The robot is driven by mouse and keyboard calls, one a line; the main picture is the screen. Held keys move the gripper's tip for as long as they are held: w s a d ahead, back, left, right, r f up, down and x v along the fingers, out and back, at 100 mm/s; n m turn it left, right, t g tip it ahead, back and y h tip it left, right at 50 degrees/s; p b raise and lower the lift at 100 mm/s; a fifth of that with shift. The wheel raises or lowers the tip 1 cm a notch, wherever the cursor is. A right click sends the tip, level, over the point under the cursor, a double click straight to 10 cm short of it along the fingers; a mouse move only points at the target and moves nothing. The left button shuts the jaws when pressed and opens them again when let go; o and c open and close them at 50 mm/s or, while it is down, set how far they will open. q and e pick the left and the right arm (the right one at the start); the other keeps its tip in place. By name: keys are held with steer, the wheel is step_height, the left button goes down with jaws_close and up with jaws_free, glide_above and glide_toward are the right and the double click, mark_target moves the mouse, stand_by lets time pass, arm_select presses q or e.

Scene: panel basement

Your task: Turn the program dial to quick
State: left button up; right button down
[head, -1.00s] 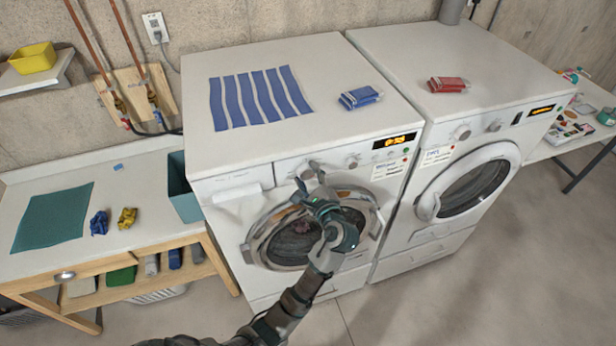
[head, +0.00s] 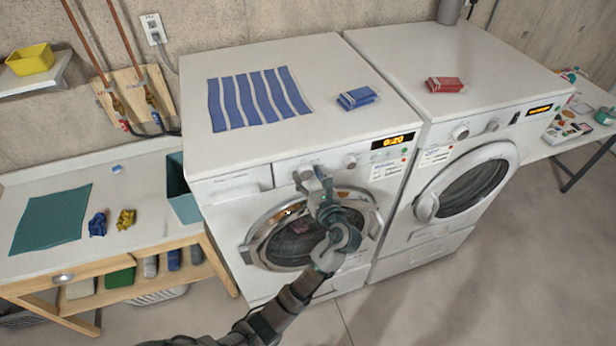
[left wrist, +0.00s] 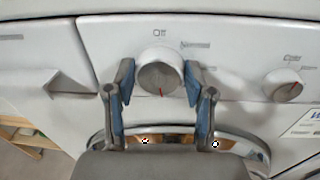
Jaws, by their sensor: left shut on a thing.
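The program dial (left wrist: 158,76) is a round white and grey knob on the left washer's front panel, below the word "Off". Its red mark points down in the left wrist view. My left gripper (head: 308,174) has one finger on each side of the dial and is shut on it. In the head view the gripper largely hides the dial. The washer's display (head: 393,141) is lit and seems to read 0:20. The print beside the dial is too blurred to read fully.
A smaller knob (left wrist: 284,86) sits to the right of the dial. The washer's round door (head: 290,240) is below the gripper. A second machine (head: 450,130) stands to the right. A blue box (head: 356,98) and striped cloth (head: 258,98) lie on top.

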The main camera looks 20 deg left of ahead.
arm_select(q)
steer(key=shift+m, duration=0.6)
steer(key=o, duration=1)
steer(key=shift+o, duration=0.9)
steer(key=shift+w+f, duration=0.1)
steer(key=shift+w, duration=0.2)
steer(key=shift+s+d, duration=0.2)
steer(key=shift+s, duration=0.05)
steer(key=v, duration=1.1)
steer(key=shift+d+f, duration=0.15)
steer(key=shift+d, duration=0.15)
